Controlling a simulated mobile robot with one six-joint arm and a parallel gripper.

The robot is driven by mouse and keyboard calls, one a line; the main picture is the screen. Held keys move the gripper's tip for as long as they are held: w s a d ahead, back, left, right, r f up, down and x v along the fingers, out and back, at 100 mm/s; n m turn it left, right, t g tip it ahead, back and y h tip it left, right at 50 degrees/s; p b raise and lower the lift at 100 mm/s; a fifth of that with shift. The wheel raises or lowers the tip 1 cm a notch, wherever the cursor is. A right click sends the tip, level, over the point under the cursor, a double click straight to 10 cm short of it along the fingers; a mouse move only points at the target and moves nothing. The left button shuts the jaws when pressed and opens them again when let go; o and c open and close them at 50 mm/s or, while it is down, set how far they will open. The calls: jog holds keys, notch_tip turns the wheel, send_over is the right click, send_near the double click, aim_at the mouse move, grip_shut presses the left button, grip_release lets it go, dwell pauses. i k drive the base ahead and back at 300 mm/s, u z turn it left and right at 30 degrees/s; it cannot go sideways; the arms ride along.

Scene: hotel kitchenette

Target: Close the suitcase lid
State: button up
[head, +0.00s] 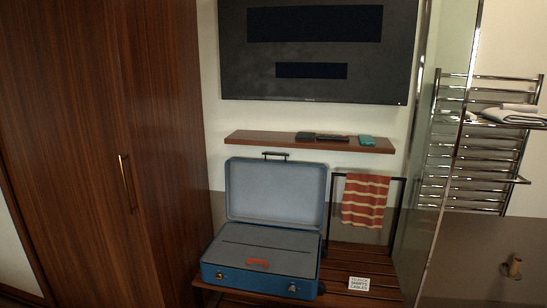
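The blue suitcase (262,281) stands on a slatted wooden luggage rack (338,275) in the lower middle of the head view. Its lid (275,192) is open and stands nearly upright at the back, showing a grey lining. A dark handle (275,154) shows at the lid's top edge. The base holds a flat grey panel with a small orange-red item (257,262) near the front. Latches show on the front face. My gripper is not in view.
A wooden shelf (310,142) with small items is above the lid, under a wall screen (318,50). A striped towel (365,200) hangs on the rack's rail at right. A small sign (359,284) lies beside the suitcase. A wooden wardrobe (90,150) stands left, a glass panel right.

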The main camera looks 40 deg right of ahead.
aim_at(285, 194)
jog(key=z, duration=0.05)
jog(key=i, duration=1)
